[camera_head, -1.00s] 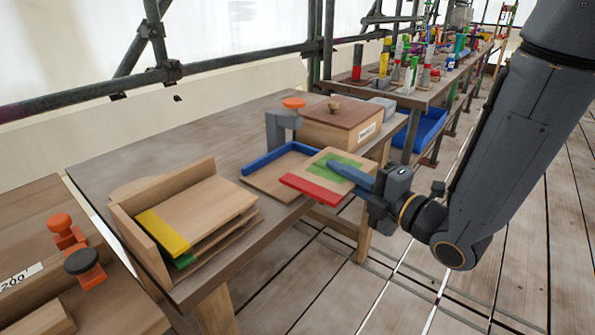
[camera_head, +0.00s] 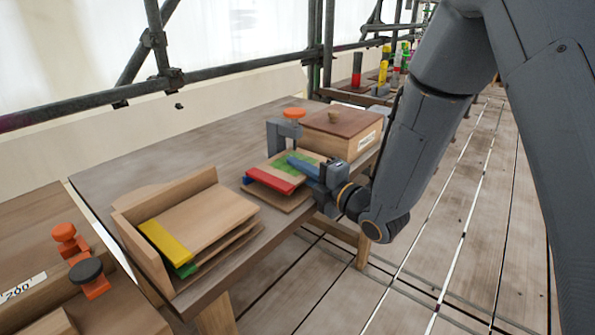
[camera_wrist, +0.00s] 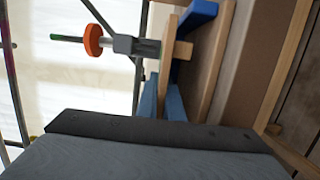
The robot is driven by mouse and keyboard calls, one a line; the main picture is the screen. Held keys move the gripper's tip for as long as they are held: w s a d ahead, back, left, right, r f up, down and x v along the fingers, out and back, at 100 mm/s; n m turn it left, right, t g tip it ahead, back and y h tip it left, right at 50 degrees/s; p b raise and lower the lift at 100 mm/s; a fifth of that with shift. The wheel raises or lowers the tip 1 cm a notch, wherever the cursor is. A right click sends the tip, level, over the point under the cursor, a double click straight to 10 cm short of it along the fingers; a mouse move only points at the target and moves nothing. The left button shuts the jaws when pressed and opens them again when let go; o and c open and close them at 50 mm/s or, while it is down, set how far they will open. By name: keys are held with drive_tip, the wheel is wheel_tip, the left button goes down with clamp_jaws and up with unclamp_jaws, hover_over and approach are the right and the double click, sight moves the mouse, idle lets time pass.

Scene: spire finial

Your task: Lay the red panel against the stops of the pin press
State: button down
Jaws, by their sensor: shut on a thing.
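The red panel (camera_head: 270,180) is a light wooden board with a red strip along its near left edge and green patches on top. My gripper (camera_head: 304,166) has blue fingers and is shut on its right side. The panel is over the base board (camera_head: 287,203) of the pin press, covering most of it. The press has blue stops (camera_head: 247,181) and a grey clamp arm (camera_head: 282,132) with an orange knob (camera_head: 293,113). In the wrist view the panel (camera_wrist: 165,65) is edge-on between the fingers, apart from the base (camera_wrist: 211,65). Contact with the stops is hidden.
A wooden rack (camera_head: 207,216) with yellow-edged and green-edged panels stands to the left. A lidded wooden box (camera_head: 340,135) stands close behind the press. Orange and black knobs (camera_head: 86,270) rise from a bench at the far left. The table is clear behind the rack.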

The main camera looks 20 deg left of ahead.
drive_tip(key=shift+f, duration=0.5)
drive_tip(key=shift+f, duration=0.15)
drive_tip(key=c, duration=2.2)
unclamp_jaws()
drive_tip(key=b+v, duration=0.1)
drive_tip(key=v, duration=1.1)
drive_tip(key=shift+d, duration=0.1)
